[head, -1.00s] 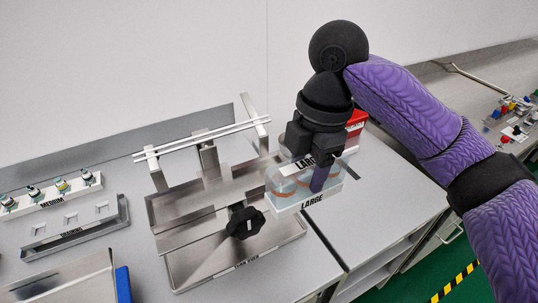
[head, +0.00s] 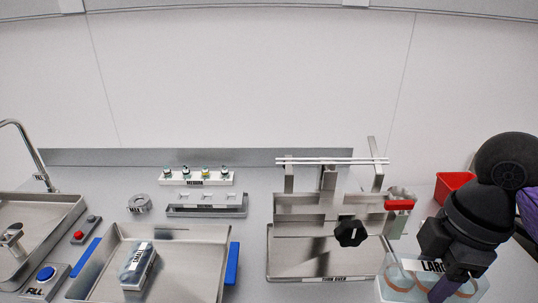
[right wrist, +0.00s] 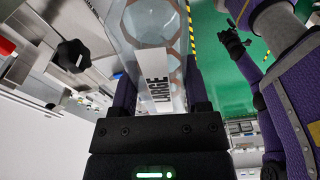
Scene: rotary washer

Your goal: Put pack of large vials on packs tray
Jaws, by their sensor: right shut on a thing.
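The pack of large vials (head: 400,284) is a clear box with a LARGE label and orange-brown rings, at the lower right of the head view. My right gripper (head: 448,287) is shut on it, with the pack held up in front of the counter. In the right wrist view the pack (right wrist: 153,50) lies between the fingers of my right gripper (right wrist: 160,85). A metal tray with blue handles (head: 205,262) stands at lower left and holds another labelled clear pack (head: 138,268). I cannot read a tray name on it. My left gripper does not show clearly anywhere.
The turn-over stand (head: 320,280) with a black knob (head: 351,233) and white rods lies between tray and pack. A red bin (head: 452,183) is behind my gripper. A MEDIUM vial rack (head: 197,180), a metal rack (head: 207,207) and a sink (head: 40,235) are left.

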